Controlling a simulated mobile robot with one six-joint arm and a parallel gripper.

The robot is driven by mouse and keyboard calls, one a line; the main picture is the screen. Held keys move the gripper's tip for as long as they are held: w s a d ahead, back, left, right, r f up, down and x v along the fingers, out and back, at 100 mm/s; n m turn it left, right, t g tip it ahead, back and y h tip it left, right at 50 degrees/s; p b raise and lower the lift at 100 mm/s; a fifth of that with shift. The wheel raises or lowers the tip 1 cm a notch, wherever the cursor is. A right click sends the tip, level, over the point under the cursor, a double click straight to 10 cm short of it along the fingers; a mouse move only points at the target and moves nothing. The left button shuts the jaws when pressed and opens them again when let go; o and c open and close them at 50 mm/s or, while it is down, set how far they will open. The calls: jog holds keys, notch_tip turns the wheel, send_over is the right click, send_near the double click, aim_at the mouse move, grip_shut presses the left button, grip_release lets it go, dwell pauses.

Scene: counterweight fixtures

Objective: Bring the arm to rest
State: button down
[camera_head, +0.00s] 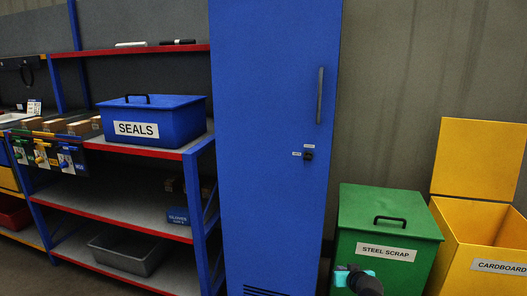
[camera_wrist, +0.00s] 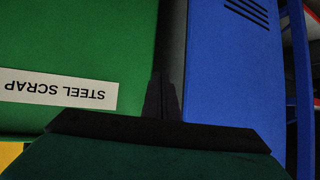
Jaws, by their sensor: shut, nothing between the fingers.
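My gripper (camera_wrist: 162,97) shows in the wrist view with its two dark fingers together and nothing between them. The wrist picture is upside down, with the STEEL SCRAP label inverted. Behind the fingers are the green steel scrap bin (camera_wrist: 75,40) and the blue locker (camera_wrist: 235,75). In the head view, a dark part of my arm with a teal piece (camera_head: 357,278) shows at the bottom edge, in front of the green bin (camera_head: 385,225). The rest of my arm is out of that view.
The tall blue locker (camera_head: 270,150) is shut. The green bin's lid is closed. A yellow cardboard bin (camera_head: 470,262) stands at right with its lid up. A shelf rack (camera_head: 125,205) at left carries a blue SEALS box (camera_head: 165,122) and a grey tray (camera_head: 128,256).

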jog(key=s+a+f+n+g+y+p, duration=0.1)
jog(key=s+a+f+g+p, duration=0.3)
jog(key=s+a+f+p, duration=0.4)
jog(key=s+a+f+n+g+y+p, duration=0.1)
jog(key=s+a+f+g+p, duration=0.4)
jog(key=s, duration=0.6)
jog(key=s+f+m+g+h+p, duration=0.1)
jog(key=s+f+g, duration=0.1)
jog(key=s, duration=1.1)
jog(key=s+d+f+g+h+p, duration=0.1)
jog(key=s+g, duration=0.4)
jog(key=s, duration=0.8)
jog(key=shift+d+f+m+g+p, duration=0.15)
jog(key=shift+f+m+g+p, duration=0.2)
jog(key=shift+f+p, duration=0.45)
